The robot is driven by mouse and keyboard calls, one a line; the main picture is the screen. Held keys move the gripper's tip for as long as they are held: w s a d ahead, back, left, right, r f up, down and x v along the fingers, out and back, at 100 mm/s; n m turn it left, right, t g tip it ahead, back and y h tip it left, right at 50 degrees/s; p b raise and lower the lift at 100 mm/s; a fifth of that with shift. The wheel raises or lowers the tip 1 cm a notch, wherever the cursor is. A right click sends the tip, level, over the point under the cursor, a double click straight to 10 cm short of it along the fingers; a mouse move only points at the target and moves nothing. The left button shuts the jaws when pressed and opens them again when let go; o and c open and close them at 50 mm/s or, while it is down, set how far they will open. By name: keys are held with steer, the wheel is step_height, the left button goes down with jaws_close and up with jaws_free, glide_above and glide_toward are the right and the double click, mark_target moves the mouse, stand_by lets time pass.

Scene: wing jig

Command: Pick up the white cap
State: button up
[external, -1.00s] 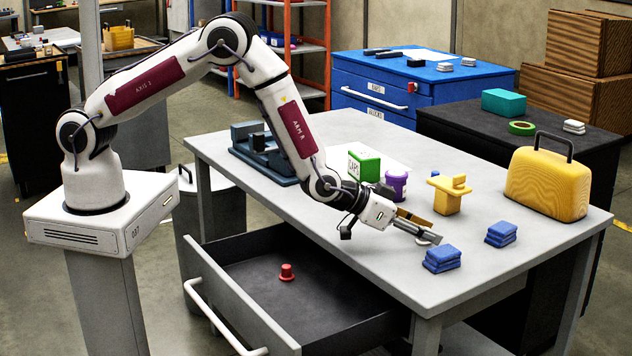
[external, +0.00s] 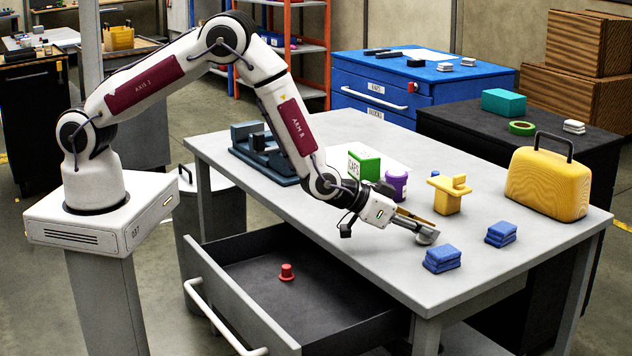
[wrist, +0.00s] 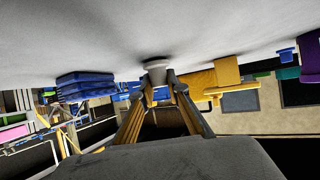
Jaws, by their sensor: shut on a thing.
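The white cap (wrist: 155,66) is a small pale piece between my fingertips in the wrist view, against the grey table top. In the external view my gripper (external: 424,236) is low over the table, just left of the nearer blue stack. My gripper also shows in the wrist view (wrist: 158,84), with its two fingers closed on the cap's sides. In the external view the cap is mostly hidden by the fingers. I cannot tell whether it touches the table.
Two stacks of blue cloths, the nearer (external: 442,259) and the farther (external: 501,234), lie close by. A yellow part (external: 447,196), a purple cup (external: 396,187), a green box (external: 363,166) and a yellow case (external: 548,184) stand behind. An open drawer (external: 250,255) holds a red knob (external: 287,272).

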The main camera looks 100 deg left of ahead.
steer(key=shift+r, duration=4.8)
steer(key=shift+a, duration=0.1)
